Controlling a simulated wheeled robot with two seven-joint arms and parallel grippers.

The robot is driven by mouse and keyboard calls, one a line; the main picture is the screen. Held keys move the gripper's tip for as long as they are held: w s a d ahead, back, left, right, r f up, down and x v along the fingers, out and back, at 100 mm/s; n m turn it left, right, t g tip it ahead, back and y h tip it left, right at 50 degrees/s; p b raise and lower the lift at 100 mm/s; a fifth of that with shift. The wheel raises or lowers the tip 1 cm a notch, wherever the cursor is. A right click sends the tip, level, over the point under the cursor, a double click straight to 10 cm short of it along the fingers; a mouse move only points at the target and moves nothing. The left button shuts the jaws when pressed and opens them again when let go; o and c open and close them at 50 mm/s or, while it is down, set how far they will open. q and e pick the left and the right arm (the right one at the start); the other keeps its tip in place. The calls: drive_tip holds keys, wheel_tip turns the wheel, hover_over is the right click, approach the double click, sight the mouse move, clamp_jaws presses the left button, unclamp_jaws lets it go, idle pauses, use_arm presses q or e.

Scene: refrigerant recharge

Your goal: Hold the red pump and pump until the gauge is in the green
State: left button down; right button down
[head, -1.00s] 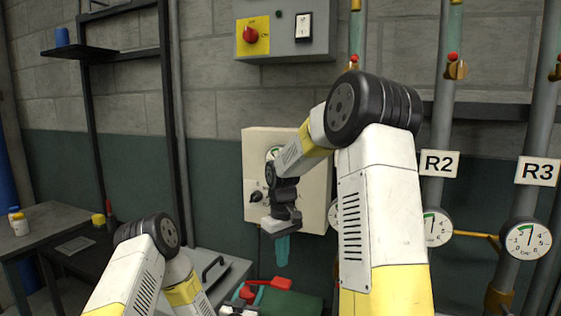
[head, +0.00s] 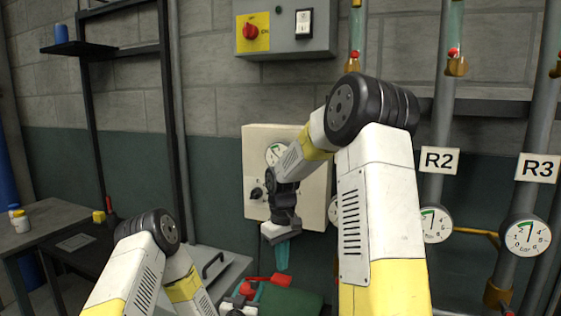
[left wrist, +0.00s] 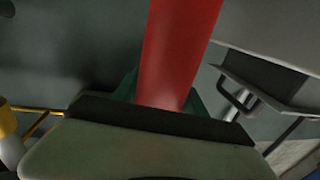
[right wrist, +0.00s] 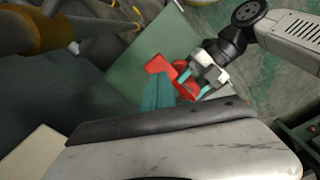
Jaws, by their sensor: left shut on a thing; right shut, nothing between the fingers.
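The red pump handle (head: 268,280) is low in the middle of the head view, above a dark green block (head: 298,301). My left gripper (head: 240,300) is shut on a red part of the pump; a thick red bar (left wrist: 177,60) rises between its fingers in the left wrist view. My right gripper (head: 282,256) is shut and empty, its teal fingers pointing down just above the pump. The right wrist view shows the red pump (right wrist: 160,65) beyond those fingers. A round gauge (head: 276,154) on a beige box is partly covered by my right arm; its reading is unclear.
The beige box (head: 257,205) with a black knob is fixed to the wall behind my right gripper. Pipes labelled R2 (head: 439,161) and R3 (head: 538,170) carry dial gauges at right. A grey table (head: 50,221) with small containers stands at left.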

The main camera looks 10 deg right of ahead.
sight(281, 277)
drive_tip(key=shift+f, duration=1)
drive_tip(key=shift+f, duration=0.15)
idle(1.2)
use_arm(q)
drive_tip(key=shift+d, duration=0.15)
use_arm(e)
drive_tip(key=shift+a+f, duration=0.1)
drive_tip(key=shift+f, duration=1.75)
use_arm(q)
drive_tip(key=shift+s, duration=0.1)
use_arm(e)
drive_tip(key=shift+w+r, duration=0.1)
drive_tip(key=shift+r, duration=4.2)
use_arm(q)
drive_tip(key=c, duration=0.6)
unclamp_jaws()
drive_tip(key=shift+o, duration=0.2)
